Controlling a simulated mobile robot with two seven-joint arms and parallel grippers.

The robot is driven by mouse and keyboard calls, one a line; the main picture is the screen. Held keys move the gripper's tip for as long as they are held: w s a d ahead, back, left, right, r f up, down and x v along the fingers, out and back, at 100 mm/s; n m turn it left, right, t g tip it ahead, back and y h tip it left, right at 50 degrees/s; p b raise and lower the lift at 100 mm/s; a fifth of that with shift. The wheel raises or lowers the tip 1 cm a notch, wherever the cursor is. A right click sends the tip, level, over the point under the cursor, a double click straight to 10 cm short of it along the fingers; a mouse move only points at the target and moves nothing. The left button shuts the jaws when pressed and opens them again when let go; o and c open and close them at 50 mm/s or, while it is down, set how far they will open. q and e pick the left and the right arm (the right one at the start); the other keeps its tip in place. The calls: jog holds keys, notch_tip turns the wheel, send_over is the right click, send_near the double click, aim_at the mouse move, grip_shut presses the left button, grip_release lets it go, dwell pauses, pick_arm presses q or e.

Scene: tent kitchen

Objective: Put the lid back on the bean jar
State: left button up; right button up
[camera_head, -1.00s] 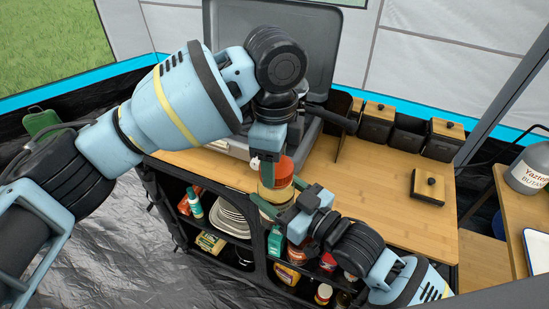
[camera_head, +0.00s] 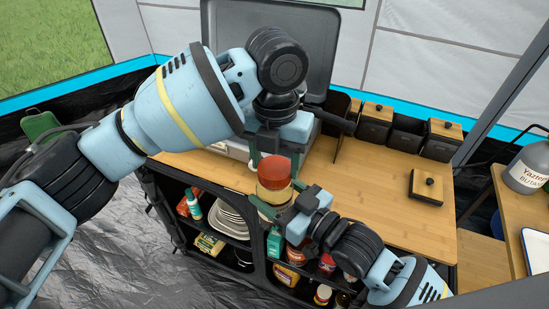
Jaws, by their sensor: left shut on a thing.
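The bean jar (camera_head: 272,194) is a clear jar with pale brown contents, upright at the counter's front edge. Its red-orange lid (camera_head: 274,175) is at the jar's mouth, with no gap that I can make out. My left gripper (camera_head: 274,160) comes down from above and is shut on the lid, its dark green fingers at the lid's far side and edges. My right gripper (camera_head: 268,208) reaches in from the lower right and is shut around the lower jar. The jar's base is partly hidden by its fingers.
The wooden counter (camera_head: 365,205) is mostly clear to the right. A small black box with a wooden top (camera_head: 427,187) lies there. Several dark canisters (camera_head: 405,137) stand behind. A grey stove with a raised lid (camera_head: 325,45) is behind my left arm. Shelves below hold plates (camera_head: 230,217) and groceries.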

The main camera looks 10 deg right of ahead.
pick_arm(q)
jog(key=m, duration=0.8)
jog(key=shift+d, duration=0.1)
jog(key=o, duration=1)
jog(key=shift+c, duration=0.2)
jog(key=shift+s+r, duration=0.1)
jog(key=shift+r, duration=2.15)
jog(key=shift+c, duration=0.4)
